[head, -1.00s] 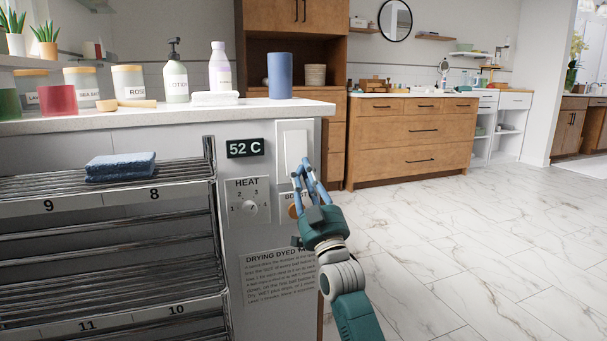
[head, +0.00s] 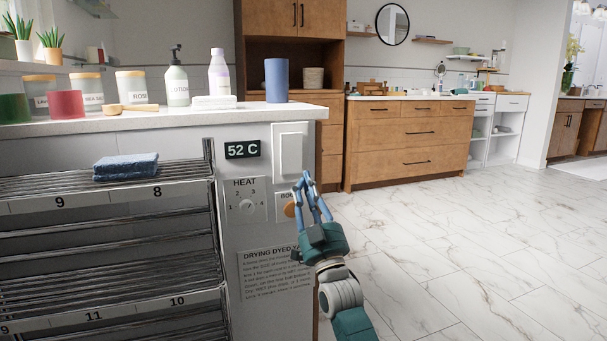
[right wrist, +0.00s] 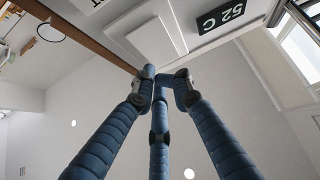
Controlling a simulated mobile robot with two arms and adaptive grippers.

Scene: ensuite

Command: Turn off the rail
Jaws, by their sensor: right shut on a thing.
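The heated rail (head: 110,193) is a rack of metal bars at the left in the head view. Its side panel has a large white rocker switch (head: 290,153), a black display (head: 243,150) reading 52 C, and a HEAT dial (head: 247,205). An orange knob (head: 289,210) is partly behind my fingers. My right gripper (head: 306,180) is shut just below and right of the switch. In the right wrist view its fingertips (right wrist: 163,78) are together near the switch plate (right wrist: 148,38), with no object visible between them. I cannot tell contact or which way the rocker is pressed. My left gripper is out of view.
A blue folded towel (head: 126,167) lies on the upper rack. Above, the counter (head: 190,121) holds jars, bottles and a blue cup (head: 277,80). A printed notice (head: 272,270) is low on the panel. The marble floor (head: 460,250) at the right is clear.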

